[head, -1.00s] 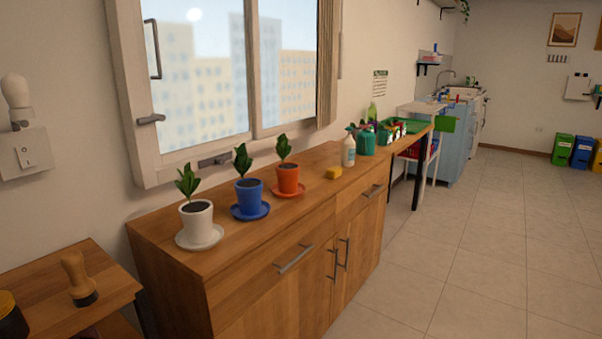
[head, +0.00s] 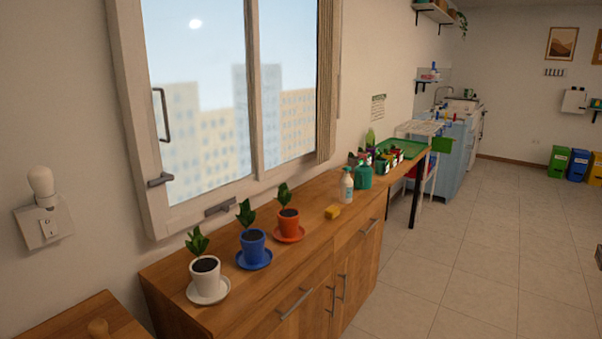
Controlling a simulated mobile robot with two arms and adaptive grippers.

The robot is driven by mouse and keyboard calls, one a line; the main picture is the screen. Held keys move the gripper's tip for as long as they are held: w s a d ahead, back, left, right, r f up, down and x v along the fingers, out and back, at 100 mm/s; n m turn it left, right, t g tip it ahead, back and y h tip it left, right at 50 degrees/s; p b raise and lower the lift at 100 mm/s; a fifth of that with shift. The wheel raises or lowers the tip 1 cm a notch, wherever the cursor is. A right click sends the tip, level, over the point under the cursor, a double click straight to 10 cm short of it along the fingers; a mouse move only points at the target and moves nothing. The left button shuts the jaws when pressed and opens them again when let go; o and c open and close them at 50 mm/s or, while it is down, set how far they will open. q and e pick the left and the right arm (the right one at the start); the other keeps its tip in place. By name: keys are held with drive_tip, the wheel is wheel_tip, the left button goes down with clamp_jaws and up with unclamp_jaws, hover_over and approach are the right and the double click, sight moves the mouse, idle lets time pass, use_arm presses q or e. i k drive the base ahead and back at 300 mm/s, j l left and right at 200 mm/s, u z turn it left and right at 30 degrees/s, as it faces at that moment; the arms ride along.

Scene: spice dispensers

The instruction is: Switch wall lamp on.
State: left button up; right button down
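The wall lamp is on the wall at the far left of the head view, left of the window. Its white bulb (head: 42,184) sits upright on a pale wall plate (head: 44,223). A small switch (head: 47,228) is set in the front of the plate, below the bulb. The bulb shows no clear glow. Neither of my grippers is in view.
A wooden cabinet (head: 262,312) with potted plants stands below the window (head: 235,95). Open tiled floor (head: 455,270) lies to the right.

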sight(48, 224)
drive_tip(key=u, duration=1.35)
